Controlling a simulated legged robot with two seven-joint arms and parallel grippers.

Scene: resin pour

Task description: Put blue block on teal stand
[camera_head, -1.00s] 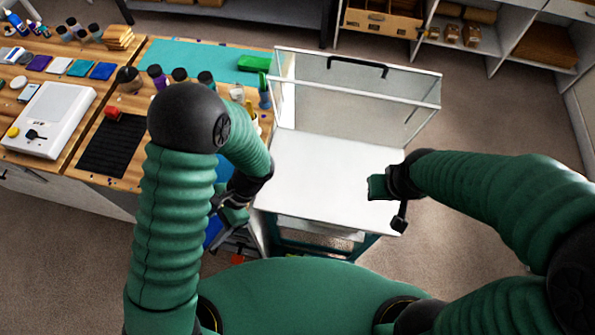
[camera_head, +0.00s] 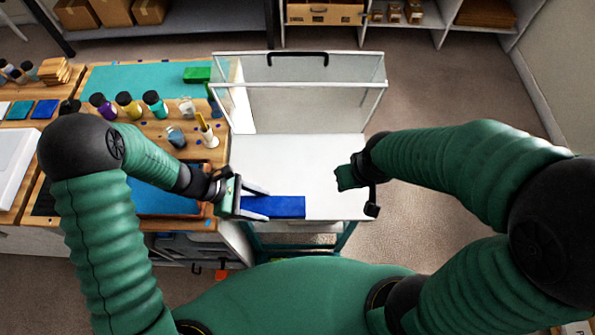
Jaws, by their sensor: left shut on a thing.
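A long blue block (camera_head: 285,207) shows in the head view at the front left of a white top. My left gripper (camera_head: 258,202) is shut on the block's left end. The block lies flat in the picture over the front of the white top; I cannot tell whether it touches it. The white top (camera_head: 290,165) sits on a stand with a teal frame (camera_head: 345,240), mostly hidden below it. My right gripper (camera_head: 352,190) is over the right edge of the white top, apart from the block; its jaw opening is unclear.
A clear case with a black handle (camera_head: 297,59) stands at the back of the white top. The wooden bench on the left holds several jars (camera_head: 128,104), cups, a green block (camera_head: 197,74) and a blue tray (camera_head: 165,200). The middle of the white top is clear.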

